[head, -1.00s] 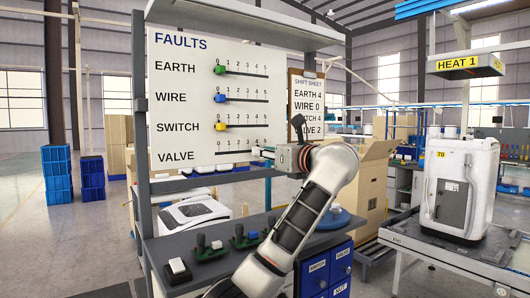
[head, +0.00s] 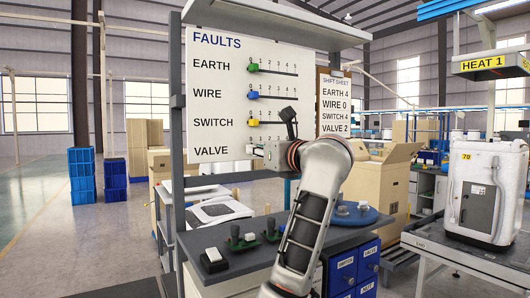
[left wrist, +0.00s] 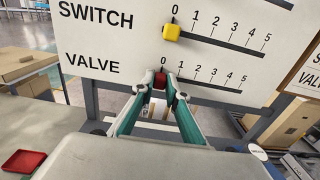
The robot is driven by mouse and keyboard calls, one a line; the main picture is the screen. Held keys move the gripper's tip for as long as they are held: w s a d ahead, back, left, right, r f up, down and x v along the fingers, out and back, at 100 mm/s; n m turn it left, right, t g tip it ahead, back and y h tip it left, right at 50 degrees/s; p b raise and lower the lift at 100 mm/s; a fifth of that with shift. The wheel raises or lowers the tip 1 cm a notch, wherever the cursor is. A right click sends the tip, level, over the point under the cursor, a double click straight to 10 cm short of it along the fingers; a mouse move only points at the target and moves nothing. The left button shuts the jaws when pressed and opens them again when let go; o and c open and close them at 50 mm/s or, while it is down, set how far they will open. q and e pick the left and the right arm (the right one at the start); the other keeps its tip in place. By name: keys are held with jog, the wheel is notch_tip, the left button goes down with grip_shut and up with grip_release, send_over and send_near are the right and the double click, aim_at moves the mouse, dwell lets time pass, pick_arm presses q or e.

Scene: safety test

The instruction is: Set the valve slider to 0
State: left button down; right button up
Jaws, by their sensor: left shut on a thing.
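The faults board (head: 215,75) carries four labelled sliders; the valve row is lowest. In the left wrist view the red valve slider knob (left wrist: 160,80) sits at the left end of its track, under the 0 mark. My left gripper (left wrist: 160,84) is shut on this knob, one fingertip on each side. In the head view my left gripper (head: 257,150) is at the left end of the valve scale, and it hides the knob there. My right gripper is not in view.
The yellow switch knob (left wrist: 171,32) is close above, at 0. The green earth knob (head: 253,68) and blue wire knob (head: 252,95) are also at 0. A shift sheet (head: 335,100) hangs right of the board. A grey bench (head: 205,238) with controls stands below.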

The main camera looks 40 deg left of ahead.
pick_arm(q)
jog(key=c, duration=2.3)
grip_release()
jog(key=shift+s, duration=0.1)
jog(key=shift+c, duration=0.2)
jog(key=o, duration=0.4)
jog(key=shift+s+a, duration=0.15)
jog(key=shift+s, duration=0.05)
jog(key=shift+c, duration=0.2)
jog(key=shift+w, duration=0.1)
jog(key=v, duration=1.2)
